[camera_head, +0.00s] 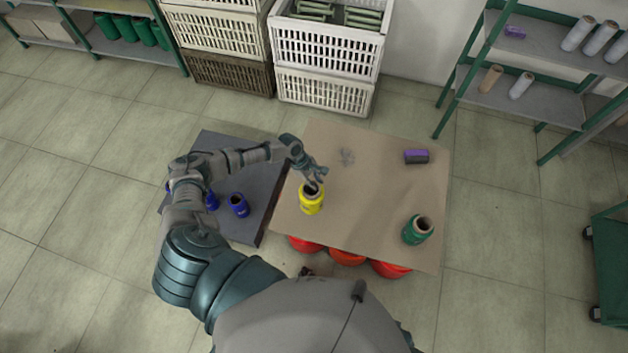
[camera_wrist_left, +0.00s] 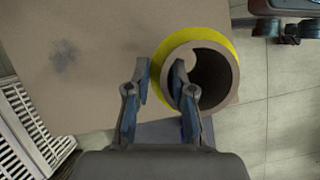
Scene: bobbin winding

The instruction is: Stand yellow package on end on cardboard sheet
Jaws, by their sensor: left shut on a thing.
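The yellow package (camera_head: 312,203) is a yellow wound bobbin with a dark hollow core. It looks upright at the left part of the brown cardboard sheet (camera_head: 345,225), its open end facing up. I cannot tell whether its base touches the sheet. My left gripper (camera_head: 316,180) is at its top rim, shut on its wall. In the left wrist view, one finger of the gripper (camera_wrist_left: 161,75) reaches into the core of the package (camera_wrist_left: 208,36) and the other is outside it. My right gripper is not in view.
A green bobbin (camera_head: 414,233) and a purple-and-dark block (camera_head: 416,156) are on the sheet, with free room between. Red rounded objects (camera_head: 347,257) show under its front edge. A dark table (camera_head: 225,150) with blue bobbins (camera_head: 238,205) adjoins at left. White crates (camera_head: 325,60) stand behind.

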